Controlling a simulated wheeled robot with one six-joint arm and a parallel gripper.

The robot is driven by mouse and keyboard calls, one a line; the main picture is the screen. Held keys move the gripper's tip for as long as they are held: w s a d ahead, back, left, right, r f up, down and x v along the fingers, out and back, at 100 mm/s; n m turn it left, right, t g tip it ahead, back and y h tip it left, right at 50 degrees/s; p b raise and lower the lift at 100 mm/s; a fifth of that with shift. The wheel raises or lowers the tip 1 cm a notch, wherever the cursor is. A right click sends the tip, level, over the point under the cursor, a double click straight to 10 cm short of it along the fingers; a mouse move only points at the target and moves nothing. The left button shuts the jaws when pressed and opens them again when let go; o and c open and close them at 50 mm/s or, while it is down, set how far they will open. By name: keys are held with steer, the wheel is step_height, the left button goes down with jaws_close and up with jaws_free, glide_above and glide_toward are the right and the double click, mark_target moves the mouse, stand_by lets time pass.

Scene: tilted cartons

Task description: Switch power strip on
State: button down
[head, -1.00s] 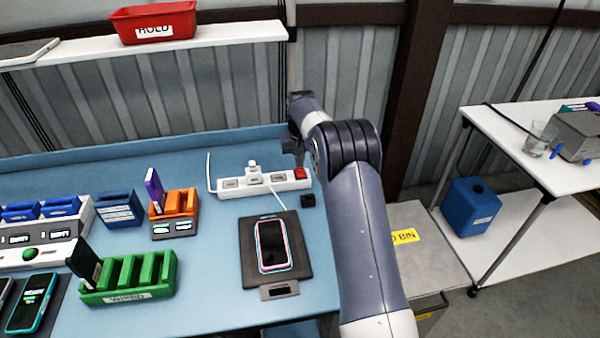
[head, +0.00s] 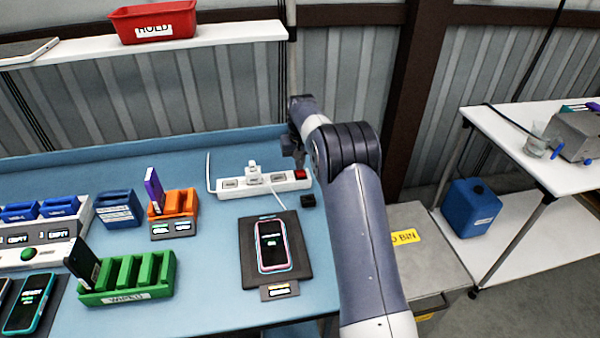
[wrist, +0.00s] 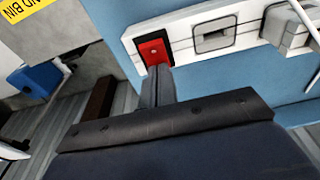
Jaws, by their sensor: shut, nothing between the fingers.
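The white power strip (head: 230,184) lies along the back of the blue workbench, with a plug and a white cable in it. Its red switch (head: 301,174) is at the right end. In the wrist view the red switch (wrist: 153,52) shows close up on the strip (wrist: 185,38). My gripper (head: 299,160) is just above the switch end in the head view. In the wrist view my gripper (wrist: 159,72) is shut and empty, its tips at the lower edge of the switch. I cannot tell whether they touch it.
A phone (head: 272,246) lies on a black pad (head: 247,257) in front of the strip, its screen lit. A small black block (head: 308,200) sits beside it. Orange (head: 190,203) and green (head: 165,275) racks stand to the left. A shelf with a red bin (head: 180,22) is above.

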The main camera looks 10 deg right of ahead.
steer(key=shift+s, duration=0.15)
step_height(320, 180, up, 7)
steer(key=p, duration=0.5)
steer(key=shift+f, duration=0.1)
steer(key=shift+f, duration=0.15)
step_height(320, 180, down, 7)
steer(key=b, duration=0.5)
steer(key=shift+r, duration=0.2)
stand_by(0.3)
